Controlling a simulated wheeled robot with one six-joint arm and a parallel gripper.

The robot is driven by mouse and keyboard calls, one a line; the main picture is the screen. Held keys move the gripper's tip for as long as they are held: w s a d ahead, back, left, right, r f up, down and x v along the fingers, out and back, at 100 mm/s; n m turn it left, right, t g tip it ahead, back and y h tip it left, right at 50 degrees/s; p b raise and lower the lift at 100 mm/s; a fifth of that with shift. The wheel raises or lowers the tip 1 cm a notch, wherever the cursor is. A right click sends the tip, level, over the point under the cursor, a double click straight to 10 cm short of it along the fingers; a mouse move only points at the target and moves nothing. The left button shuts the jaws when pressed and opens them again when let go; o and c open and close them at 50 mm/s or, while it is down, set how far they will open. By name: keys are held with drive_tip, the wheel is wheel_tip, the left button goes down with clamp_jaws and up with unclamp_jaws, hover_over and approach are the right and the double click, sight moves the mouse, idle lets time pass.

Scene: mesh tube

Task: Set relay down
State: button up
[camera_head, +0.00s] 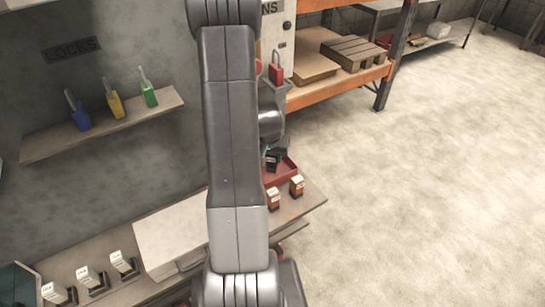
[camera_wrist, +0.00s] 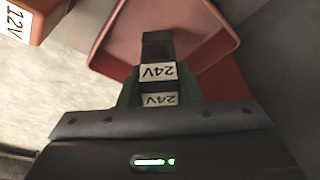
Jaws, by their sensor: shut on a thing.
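My gripper (camera_wrist: 157,88) shows at the bottom of the wrist view, its green finger pads shut on a black relay. The relay (camera_wrist: 158,44) carries white 24V labels, one bright and one dimmer nearer the gripper. It is seen against the inside of a red tray (camera_wrist: 105,40); whether it touches the tray floor I cannot tell. In the head view the red tray (camera_head: 291,170) lies on the bench at the right of my arm, with the dark relay (camera_head: 272,158) at it. My arm hides part of the tray, and the gripper is mostly hidden there.
Two orange-brown relays (camera_head: 285,190) stand on the bench in front of the tray; one, labelled 12V (camera_wrist: 20,22), shows at the wrist view's upper left. Several white-topped relays (camera_head: 90,278) stand at lower left. A shelf (camera_head: 150,112) bears padlocks. Open floor lies right.

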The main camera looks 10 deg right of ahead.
drive_tip(key=shift+f, duration=0.85)
drive_tip(key=shift+f, duration=0.2)
drive_tip(key=o, duration=1)
drive_tip(key=shift+r, duration=0.1)
drive_tip(key=shift+r, duration=0.1)
